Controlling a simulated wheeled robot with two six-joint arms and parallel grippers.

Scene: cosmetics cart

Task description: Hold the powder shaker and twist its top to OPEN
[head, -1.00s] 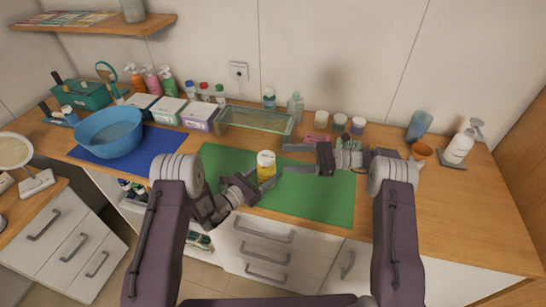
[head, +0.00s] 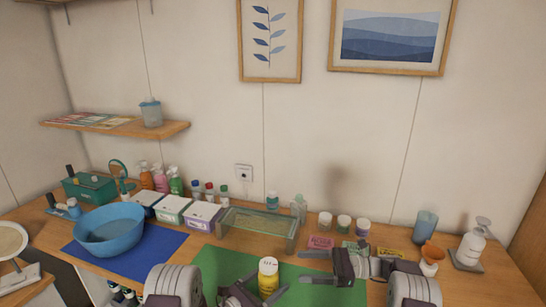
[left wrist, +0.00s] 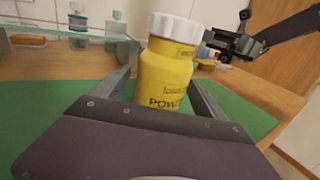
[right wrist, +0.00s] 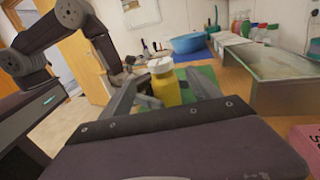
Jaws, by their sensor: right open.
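The yellow powder shaker (head: 268,281) with a white top stands out against the green mat (head: 212,268). In the left wrist view the shaker (left wrist: 165,75) is between the two fingers of my left gripper (left wrist: 160,90), which appear shut on its lower body. The white top (left wrist: 176,27) is clear of those fingers. In the head view my left gripper (head: 250,292) is at the shaker's lower left. My right gripper (head: 300,266) is open and empty, right of the shaker, fingers pointing towards it. In the right wrist view the shaker (right wrist: 165,88) shows beyond the open fingers (right wrist: 168,88).
A glass tray (head: 255,228) stands behind the mat. A blue bowl (head: 110,232) is on a blue mat at left. Several small jars (head: 343,223) and coloured cards (head: 320,241) are behind my right gripper. A pump bottle (head: 472,243) is at far right.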

